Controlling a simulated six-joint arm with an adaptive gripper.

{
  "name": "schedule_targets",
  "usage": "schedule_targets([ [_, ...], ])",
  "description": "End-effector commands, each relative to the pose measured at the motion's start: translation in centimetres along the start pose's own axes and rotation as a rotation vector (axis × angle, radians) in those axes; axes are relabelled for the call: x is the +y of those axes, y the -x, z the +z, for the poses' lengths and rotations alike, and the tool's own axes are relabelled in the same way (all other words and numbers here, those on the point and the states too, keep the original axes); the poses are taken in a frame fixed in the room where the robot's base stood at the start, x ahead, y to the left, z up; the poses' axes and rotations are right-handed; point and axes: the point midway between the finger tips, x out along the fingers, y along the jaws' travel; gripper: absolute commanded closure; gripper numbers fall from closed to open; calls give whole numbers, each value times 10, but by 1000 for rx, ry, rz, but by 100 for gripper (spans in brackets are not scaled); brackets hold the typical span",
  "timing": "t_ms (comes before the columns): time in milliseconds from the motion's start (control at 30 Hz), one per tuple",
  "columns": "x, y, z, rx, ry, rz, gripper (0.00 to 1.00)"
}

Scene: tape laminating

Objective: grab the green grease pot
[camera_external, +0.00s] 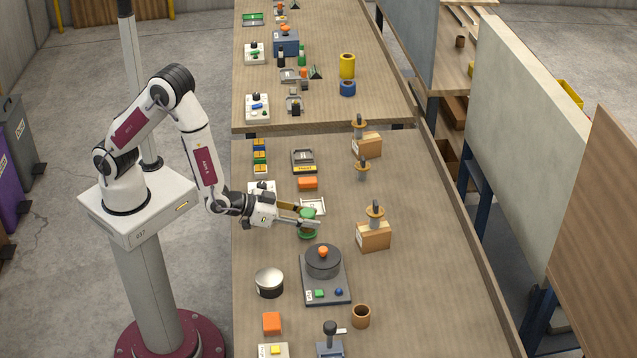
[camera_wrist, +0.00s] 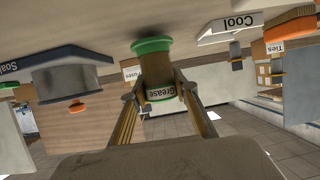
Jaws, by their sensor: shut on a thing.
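The green grease pot (camera_external: 306,230) is on the near bench, between the fingers of my gripper (camera_external: 308,216). In the wrist view the grease pot (camera_wrist: 152,46) has a green rim, a brown body and a green band labelled "Grease". My gripper (camera_wrist: 160,90) is shut on it, one finger on each side. The pot looks upright and at the bench surface; I cannot tell whether it is lifted.
A dark pot with an orange knob (camera_external: 323,261) sits on a grey plate just in front. A white "Cool" holder (camera_wrist: 230,27) is beside the grease pot. A cardboard box (camera_external: 373,237) stands to the right.

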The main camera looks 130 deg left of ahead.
Motion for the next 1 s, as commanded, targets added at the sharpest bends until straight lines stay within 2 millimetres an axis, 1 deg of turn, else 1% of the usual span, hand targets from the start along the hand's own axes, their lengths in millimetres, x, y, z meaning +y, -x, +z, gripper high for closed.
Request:
schedule_targets([
  [600, 0, 26, -62, 4, 3, 2, 95],
  [800, 0, 31, -75, 3, 1, 1, 95],
  [1000, 0, 34, -82, 2, 2, 0, 95],
])
